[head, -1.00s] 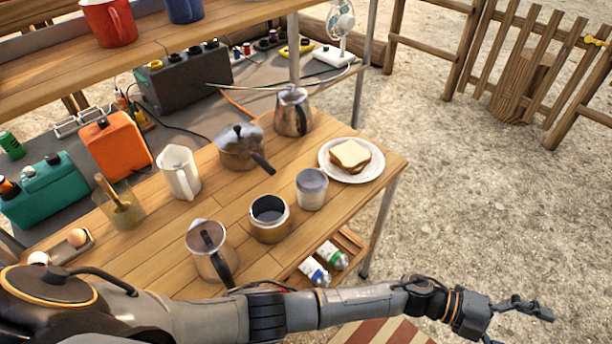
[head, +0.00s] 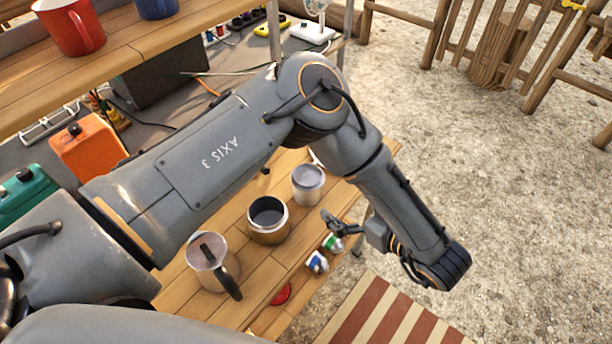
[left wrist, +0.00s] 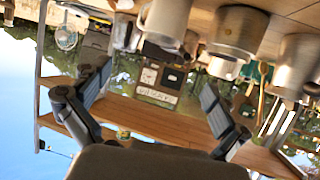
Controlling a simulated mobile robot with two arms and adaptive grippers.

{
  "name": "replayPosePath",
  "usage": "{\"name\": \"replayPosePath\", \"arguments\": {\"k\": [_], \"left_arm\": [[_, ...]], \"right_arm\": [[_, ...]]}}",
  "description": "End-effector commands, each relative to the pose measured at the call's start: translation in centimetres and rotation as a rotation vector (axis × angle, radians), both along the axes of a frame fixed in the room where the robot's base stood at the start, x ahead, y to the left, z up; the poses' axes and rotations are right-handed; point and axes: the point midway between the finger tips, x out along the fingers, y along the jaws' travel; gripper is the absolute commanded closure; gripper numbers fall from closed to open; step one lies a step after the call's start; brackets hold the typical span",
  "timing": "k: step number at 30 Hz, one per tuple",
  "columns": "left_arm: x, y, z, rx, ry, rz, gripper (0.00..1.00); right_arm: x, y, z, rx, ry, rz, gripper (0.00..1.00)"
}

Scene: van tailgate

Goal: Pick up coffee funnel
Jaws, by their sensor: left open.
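A pale grey round cup (head: 308,184), which I take to be the coffee funnel though its shape is not clear, stands upright near the table's right edge. To its left stand an open metal pot base (head: 267,220) and a lidded moka pot top (head: 212,264). My left gripper (head: 335,222) is open and empty beyond the table's front edge, just below the cup in the head view. In the upside-down left wrist view, the open fingers (left wrist: 156,84) stand apart, with the pale cup (left wrist: 167,18) and pot base (left wrist: 237,32) above them. My right gripper is out of view.
My left arm hides much of the wooden table (head: 322,210). Small bottles (head: 317,262) sit on a lower shelf by the gripper. An upper shelf holds a red mug (head: 70,27). The gravel at right is open, with a striped mat (head: 385,315) below.

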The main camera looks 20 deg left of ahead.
Motion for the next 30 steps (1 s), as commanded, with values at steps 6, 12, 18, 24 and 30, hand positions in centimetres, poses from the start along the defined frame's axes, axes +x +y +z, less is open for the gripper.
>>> {"name": "replayPosePath", "arguments": {"k": [6,12,18,24,30], "left_arm": [[2.1,3.4,-1.7,-0.004,0.007,0.008,0.02],[3.1,4.6,-2.4,-0.004,0.005,0.005,0.02],[4.0,6.6,-2.9,-0.004,0.006,0.010,0.02],[5.4,8.5,-3.9,-0.003,0.005,0.006,0.02],[5.7,8.7,-4.3,-0.005,0.005,0.003,0.02]], "right_arm": [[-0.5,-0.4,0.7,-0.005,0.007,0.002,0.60],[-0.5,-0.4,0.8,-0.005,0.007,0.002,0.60],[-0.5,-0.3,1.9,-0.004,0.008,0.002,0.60],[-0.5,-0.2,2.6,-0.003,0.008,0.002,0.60],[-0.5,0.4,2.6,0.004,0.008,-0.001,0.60]]}}
